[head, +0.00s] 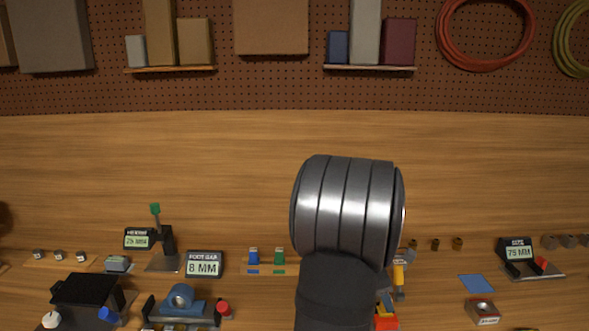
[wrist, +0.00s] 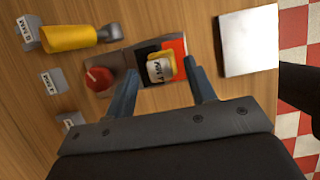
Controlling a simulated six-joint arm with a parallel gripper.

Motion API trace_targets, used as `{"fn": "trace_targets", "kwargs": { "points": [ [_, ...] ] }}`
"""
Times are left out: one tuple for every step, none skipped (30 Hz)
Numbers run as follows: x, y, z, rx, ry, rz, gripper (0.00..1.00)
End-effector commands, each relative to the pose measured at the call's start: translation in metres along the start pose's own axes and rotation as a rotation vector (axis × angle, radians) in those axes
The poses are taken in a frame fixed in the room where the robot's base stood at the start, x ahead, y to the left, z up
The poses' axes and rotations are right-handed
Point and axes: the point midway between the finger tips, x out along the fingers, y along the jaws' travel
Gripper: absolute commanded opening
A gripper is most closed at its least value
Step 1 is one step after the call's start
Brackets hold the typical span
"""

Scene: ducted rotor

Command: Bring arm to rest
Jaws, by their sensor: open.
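My arm (head: 350,215) fills the centre right of the head view, its large silver joint in front of the bench; the gripper itself is hidden there. In the wrist view my gripper (wrist: 157,82) shows two blue-grey fingers spread apart. Between and beyond the fingertips is a yellow and white cylindrical part (wrist: 161,69) on a black and orange-red block. The fingers stand on either side of it, and I cannot tell how far above it they are. Nothing is visibly held.
In the wrist view a red knob (wrist: 99,79), a yellow-handled tool (wrist: 75,37) and a white plate (wrist: 248,43) lie around the gripper. In the head view, gauges (head: 203,264), a blue clamp-like part (head: 181,299) and a blue pad (head: 477,283) line the bench front.

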Motion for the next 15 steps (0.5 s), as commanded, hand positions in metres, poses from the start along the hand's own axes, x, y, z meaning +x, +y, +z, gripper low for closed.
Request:
{"fn": "trace_targets", "kwargs": {
  "points": [
    [0.008, -0.001, 0.0, 0.0, 0.0, -0.004, 0.5],
    [0.012, -0.001, 0.0, 0.0, 0.0, -0.004, 0.5],
    [0.016, -0.001, 0.0, 0.0, 0.0, -0.003, 0.5],
    [0.018, -0.001, 0.0, 0.0, 0.0, -0.002, 0.5],
    [0.021, -0.001, 0.0, 0.0, 0.0, -0.002, 0.5],
    [0.023, -0.001, 0.0, 0.0, 0.0, -0.002, 0.5],
    [0.025, -0.001, 0.0, -0.001, 0.0, -0.001, 0.5],
    [0.026, -0.001, 0.0, -0.001, 0.0, -0.001, 0.5],
    [0.025, 0.0, 0.001, 0.0, 0.0, 0.0, 0.5],
    [0.024, 0.0, 0.001, 0.0, 0.0, 0.001, 0.5],
    [0.024, 0.0, 0.001, 0.0, 0.0, 0.001, 0.5],
    [0.023, 0.0, 0.001, 0.0, 0.0, 0.0, 0.5],
    [0.023, 0.0, 0.001, 0.0, 0.0, 0.0, 0.5],
    [0.023, 0.0, 0.001, 0.0, 0.0, 0.0, 0.5],
    [0.023, 0.0, 0.001, 0.0, 0.0, 0.0, 0.5]
  ]
}}
